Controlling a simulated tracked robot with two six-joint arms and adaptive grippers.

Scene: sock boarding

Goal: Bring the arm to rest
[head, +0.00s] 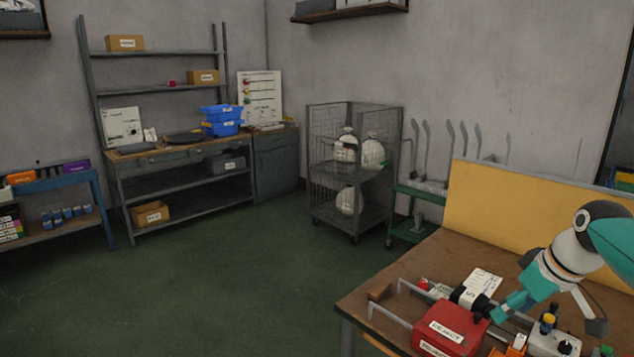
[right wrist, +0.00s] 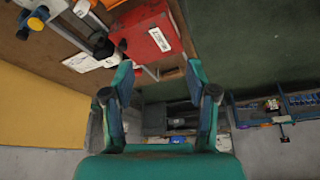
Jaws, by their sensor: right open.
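My right gripper (head: 510,303) is above the brown workbench at the lower right of the head view, near the red box. In the right wrist view its two teal fingers (right wrist: 158,78) are spread apart with nothing between them. My right arm comes in from the right edge. My left gripper is not in view.
The workbench (head: 400,272) carries a red REJECT box (head: 450,332), metal rails, a white card (head: 484,283) and small devices. A yellow panel (head: 530,212) stands behind it. A wire cart (head: 355,208) with white bags and shelving stand farther back. Green floor is clear at left.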

